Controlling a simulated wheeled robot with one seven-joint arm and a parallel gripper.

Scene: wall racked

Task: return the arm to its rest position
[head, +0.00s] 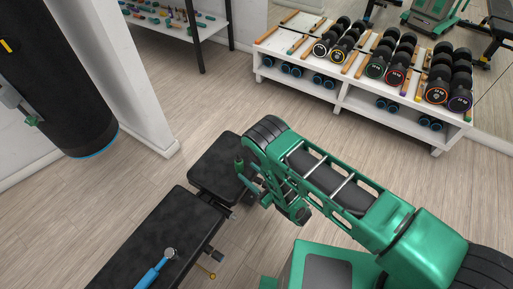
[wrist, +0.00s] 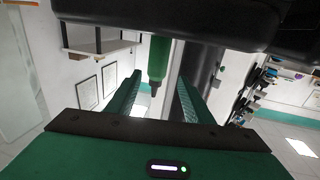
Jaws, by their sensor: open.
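My green arm (head: 335,185) reaches in from the lower right of the head view, with its bent part beside the black bench (head: 140,235). In the wrist view my gripper (wrist: 160,76) shows two green fingers, spread apart with a gap between them. Nothing is held between them. In the head view the gripper's fingers are hard to make out among the arm's links.
A blue-handled tool (head: 154,272) lies on the bench. A black punching bag (head: 60,85) hangs at the left. A white rack (head: 345,95) with dumbbells stands at the back right. A white shelf (head: 160,25) holds small items. The wooden floor between is clear.

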